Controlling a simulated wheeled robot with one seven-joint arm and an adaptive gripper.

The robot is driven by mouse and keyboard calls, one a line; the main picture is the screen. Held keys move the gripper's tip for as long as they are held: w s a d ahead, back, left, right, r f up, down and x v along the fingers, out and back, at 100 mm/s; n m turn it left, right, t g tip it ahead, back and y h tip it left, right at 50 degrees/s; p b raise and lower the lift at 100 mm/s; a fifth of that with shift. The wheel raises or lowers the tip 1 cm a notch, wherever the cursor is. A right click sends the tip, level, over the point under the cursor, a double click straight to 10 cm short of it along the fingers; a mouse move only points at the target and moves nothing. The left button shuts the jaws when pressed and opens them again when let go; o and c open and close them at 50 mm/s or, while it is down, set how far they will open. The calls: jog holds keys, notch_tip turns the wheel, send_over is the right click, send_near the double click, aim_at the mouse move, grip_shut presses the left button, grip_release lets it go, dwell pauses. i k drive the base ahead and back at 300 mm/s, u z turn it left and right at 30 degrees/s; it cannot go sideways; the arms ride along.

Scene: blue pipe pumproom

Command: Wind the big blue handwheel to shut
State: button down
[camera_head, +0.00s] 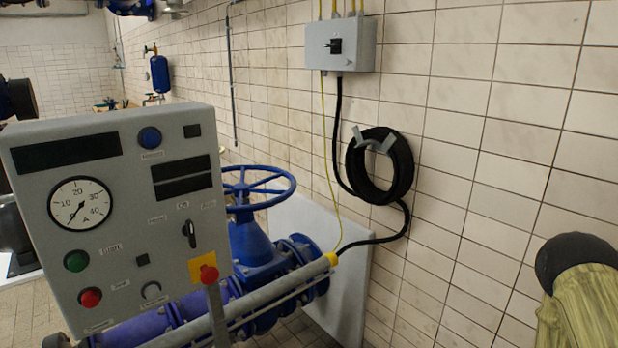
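The big blue handwheel (258,184) sits flat on top of a blue valve body (254,248), behind the grey control panel. Its left part is hidden by the panel's right edge. Nothing touches the wheel. My gripper is not in view. A yellowish rounded part with a black cap shows at the lower right, probably a piece of my arm, well apart from the wheel. Whether the valve is open or shut cannot be told from this view.
The grey control panel (122,275) with gauge and buttons stands in front of the wheel. A tiled wall (460,150) runs close behind, with a grey switch box (340,45) and coiled black hose (380,165). A grey rail (290,287) crosses below the wheel.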

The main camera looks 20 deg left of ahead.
aim_at(241, 191)
jog(key=u, duration=0.25)
jog(key=i, duration=0.9)
jog(key=u, duration=0.45)
